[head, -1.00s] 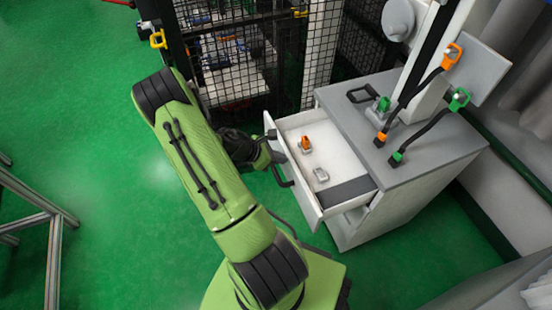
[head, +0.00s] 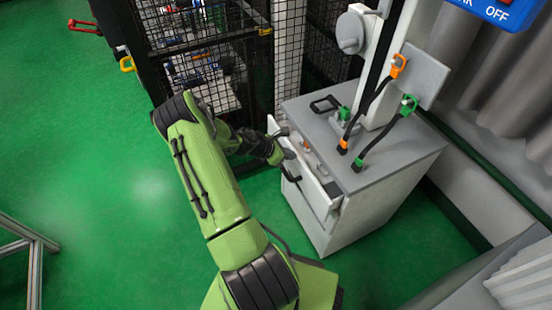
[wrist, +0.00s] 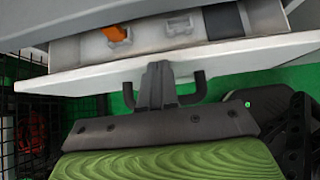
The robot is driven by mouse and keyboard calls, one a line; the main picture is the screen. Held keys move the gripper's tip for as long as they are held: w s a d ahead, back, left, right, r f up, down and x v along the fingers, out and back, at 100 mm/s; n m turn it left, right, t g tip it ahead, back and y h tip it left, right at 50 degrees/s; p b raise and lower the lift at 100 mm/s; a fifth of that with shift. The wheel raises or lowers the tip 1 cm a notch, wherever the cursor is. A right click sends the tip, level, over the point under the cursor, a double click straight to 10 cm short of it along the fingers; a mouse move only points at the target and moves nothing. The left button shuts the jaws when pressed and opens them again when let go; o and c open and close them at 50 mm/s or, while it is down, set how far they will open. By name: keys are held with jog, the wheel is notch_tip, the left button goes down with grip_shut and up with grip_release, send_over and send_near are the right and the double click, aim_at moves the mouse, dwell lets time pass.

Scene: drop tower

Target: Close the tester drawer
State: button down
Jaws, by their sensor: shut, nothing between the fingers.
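The white tester drawer (head: 318,187) stands slightly open at the front of the grey cabinet (head: 350,215). Most of it is under the cabinet top; a narrow strip of its inside shows. In the wrist view its front panel (wrist: 200,62) spans the picture, with a dark handle (wrist: 197,88) below. Inside are an orange part (wrist: 115,33) and a grey part (wrist: 180,24). My gripper (head: 284,157) is shut and empty, its fingertips (wrist: 158,72) at the drawer front beside the handle, seemingly touching the panel.
A tower column with orange-ended (head: 398,66) and green-ended (head: 408,106) cables stands on the cabinet top. A black mesh cage (head: 289,50) is close behind my arm. Grey curtains (head: 500,90) hang at right.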

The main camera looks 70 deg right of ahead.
jog(key=shift+s+d, duration=0.7)
